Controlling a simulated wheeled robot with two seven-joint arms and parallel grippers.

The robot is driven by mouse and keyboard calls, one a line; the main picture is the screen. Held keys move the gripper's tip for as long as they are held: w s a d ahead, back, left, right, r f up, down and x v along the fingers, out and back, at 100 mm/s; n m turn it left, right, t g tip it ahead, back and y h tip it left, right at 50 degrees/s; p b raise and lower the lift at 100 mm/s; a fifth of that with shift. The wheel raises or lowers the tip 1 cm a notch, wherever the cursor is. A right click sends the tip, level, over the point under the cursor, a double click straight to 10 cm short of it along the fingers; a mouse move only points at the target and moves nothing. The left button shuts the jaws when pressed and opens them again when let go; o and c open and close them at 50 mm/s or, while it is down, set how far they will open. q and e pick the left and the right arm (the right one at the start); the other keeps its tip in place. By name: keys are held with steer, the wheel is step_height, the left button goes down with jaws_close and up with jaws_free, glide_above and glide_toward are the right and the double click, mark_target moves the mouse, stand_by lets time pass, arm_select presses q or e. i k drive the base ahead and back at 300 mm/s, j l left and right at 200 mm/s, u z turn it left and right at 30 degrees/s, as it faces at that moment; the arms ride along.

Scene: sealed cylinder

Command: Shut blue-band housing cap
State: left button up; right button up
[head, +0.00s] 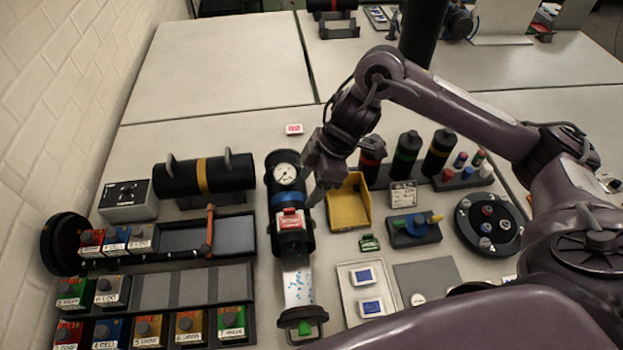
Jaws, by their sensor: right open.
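The blue-band housing (284,209) is a black cylinder lying lengthwise on the table, with a blue band, a round white gauge and a red-and-white block on top. A pale insert with blue specks (298,284) reaches out of its near end. The black cap (303,316) with a green piece on it stands at the insert's near end, apart from the housing body. My right gripper (315,192) is open, pointing down beside the housing's right side; whether it touches is unclear. My left gripper is not in view.
A yellow-band cylinder (203,175) lies on a stand at the left. A yellow bin (349,203) is right of the housing. Racks of labelled blocks (180,289) fill the lower left. A pale tray with blue-marked cards (349,307) lies right of the cap. The table behind is mostly clear.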

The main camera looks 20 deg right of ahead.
mark_target(301, 304)
steer(key=k, duration=1.5)
